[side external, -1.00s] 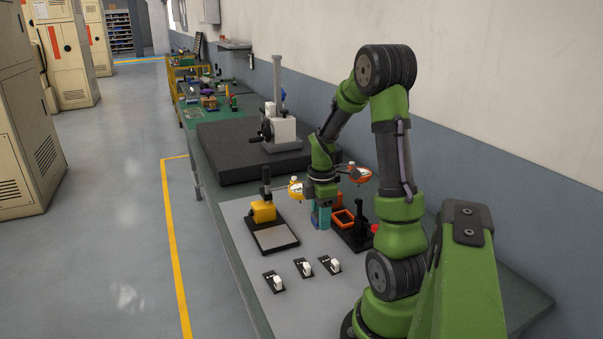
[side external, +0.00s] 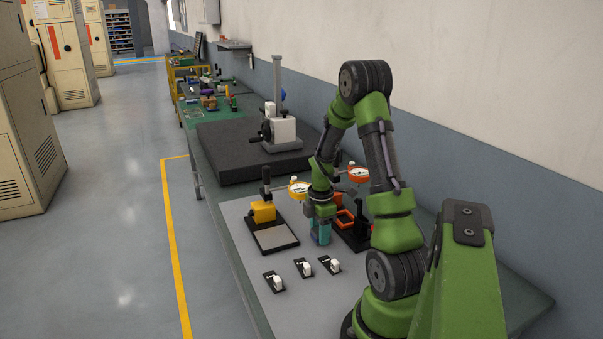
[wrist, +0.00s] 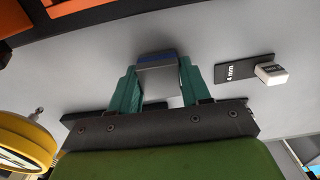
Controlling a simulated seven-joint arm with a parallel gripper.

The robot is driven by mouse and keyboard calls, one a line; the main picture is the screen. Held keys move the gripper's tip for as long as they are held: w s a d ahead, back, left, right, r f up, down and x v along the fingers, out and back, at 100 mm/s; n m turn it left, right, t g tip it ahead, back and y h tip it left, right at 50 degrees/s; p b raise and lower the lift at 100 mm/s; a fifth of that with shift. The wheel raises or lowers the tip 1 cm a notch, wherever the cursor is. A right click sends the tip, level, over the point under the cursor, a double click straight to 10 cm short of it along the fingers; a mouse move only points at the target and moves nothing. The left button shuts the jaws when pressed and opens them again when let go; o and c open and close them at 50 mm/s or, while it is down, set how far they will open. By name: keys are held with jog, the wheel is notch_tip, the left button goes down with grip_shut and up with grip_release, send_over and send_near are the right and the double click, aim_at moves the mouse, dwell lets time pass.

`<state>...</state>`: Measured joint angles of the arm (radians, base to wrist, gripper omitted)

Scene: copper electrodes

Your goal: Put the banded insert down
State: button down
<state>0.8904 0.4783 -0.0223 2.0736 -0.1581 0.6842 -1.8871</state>
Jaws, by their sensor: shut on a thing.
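The banded insert (wrist: 158,80) is a grey block with a blue band across its far end in the wrist view. My gripper (wrist: 158,72) is shut on it, with one teal finger on each side. In the side view my gripper (side external: 320,235) points down, low over the grey mat (side external: 246,213), between the yellow gauge stand (side external: 262,212) and the orange-and-black gauge stand (side external: 352,232). The insert is mostly hidden by the fingers there. I cannot tell whether it touches the mat.
Several small black plates with white blocks (side external: 304,267) lie in front of my gripper; one (wrist: 270,72), its plate marked "4 mm", is in the wrist view. Dial gauges, yellow (side external: 299,187) and orange (side external: 358,173), flank my wrist. A dark slab (side external: 225,150) lies behind.

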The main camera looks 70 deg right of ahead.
jog(key=shift+f, duration=0.1)
jog(key=c, duration=0.5)
grip_release()
notch_tip(320, 180, up, 12)
jog(key=w+a+r+m+t, duration=0.2)
jog(key=w+a+r+m, duration=0.15)
jog(key=a, duration=0.45)
jog(key=w+a+r+m+t, duration=0.1)
jog(key=w+a+r+m, duration=0.1)
jog(key=a+r, duration=0.35)
jog(key=s+a+r+m+t+y, duration=0.1)
jog(key=s+a+m+t, duration=0.1)
jog(key=a, duration=0.7)
jog(key=s+a+r+m+t+y, duration=0.1)
jog(key=s+a+r+m+t, duration=0.1)
jog(key=a+m, duration=0.3)
jog(key=a, duration=0.4)
jog(key=shift+s+a, duration=0.15)
jog(key=shift+a, duration=0.05)
